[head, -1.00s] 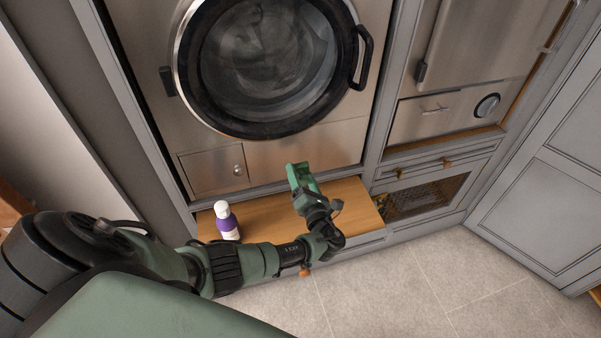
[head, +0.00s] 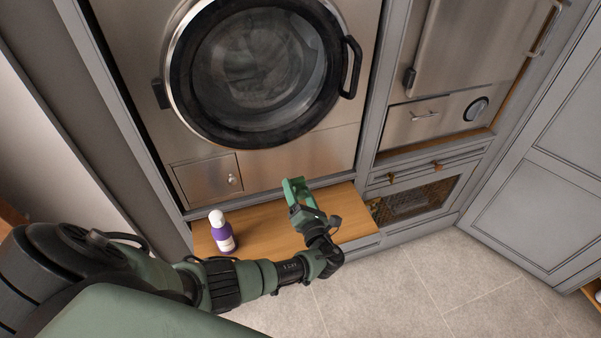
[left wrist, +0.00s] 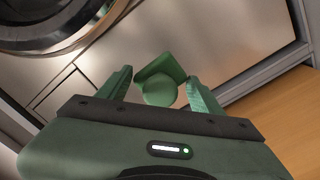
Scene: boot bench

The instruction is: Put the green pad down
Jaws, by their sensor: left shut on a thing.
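The green pad (left wrist: 160,80) shows in the left wrist view as a green piece with a flat, angular part and a rounded part, between the two green fingers. My left gripper (left wrist: 162,88) is shut on it. In the head view my left gripper (head: 298,191) is over the rear part of the wooden surface, in front of the washer's lower panel. There the pad's outline blends with the green fingers. I cannot tell whether the pad touches the wood. My right gripper is not in view.
A purple bottle with a white cap (head: 222,236) stands upright on the wooden surface (head: 262,226), left of my gripper. The washer (head: 300,146) rises behind. The wood between bottle and gripper and at the right end is clear. A mesh-front compartment (head: 412,199) is at the right.

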